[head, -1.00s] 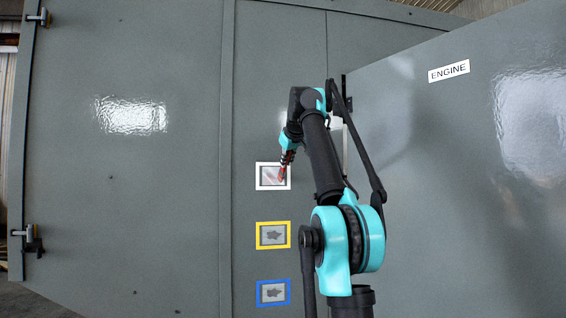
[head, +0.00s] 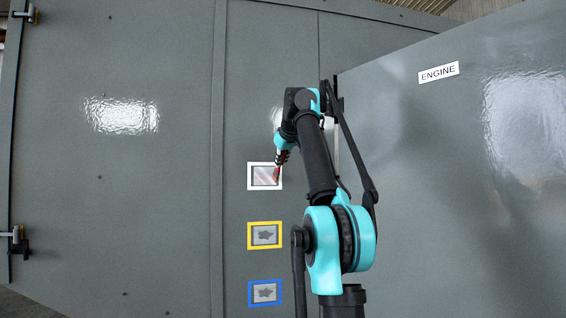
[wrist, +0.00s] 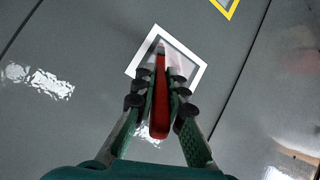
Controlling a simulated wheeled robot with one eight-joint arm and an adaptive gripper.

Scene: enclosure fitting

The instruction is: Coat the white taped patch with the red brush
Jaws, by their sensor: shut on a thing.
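The white taped patch (head: 250,177) is a white square frame on the grey panel, around a grey area with a pinkish, streaky tint. It also shows in the wrist view (wrist: 193,76), tilted. The red brush (head: 276,174) is at the right part of this patch. In the wrist view the brush (wrist: 160,112) points up into the frame, its tip over the inner area; I cannot tell whether it touches. My gripper (wrist: 160,86) is shut on the brush handle, one finger on each side. In the head view my gripper (head: 281,157) is small and partly hidden by my arm.
Below are a yellow taped patch (head: 250,236) and a blue taped patch (head: 251,294), each with a dark blotch inside. A large grey door marked ENGINE (head: 438,72) stands to the right, close to my arm. The left panel (head: 120,210) is clear.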

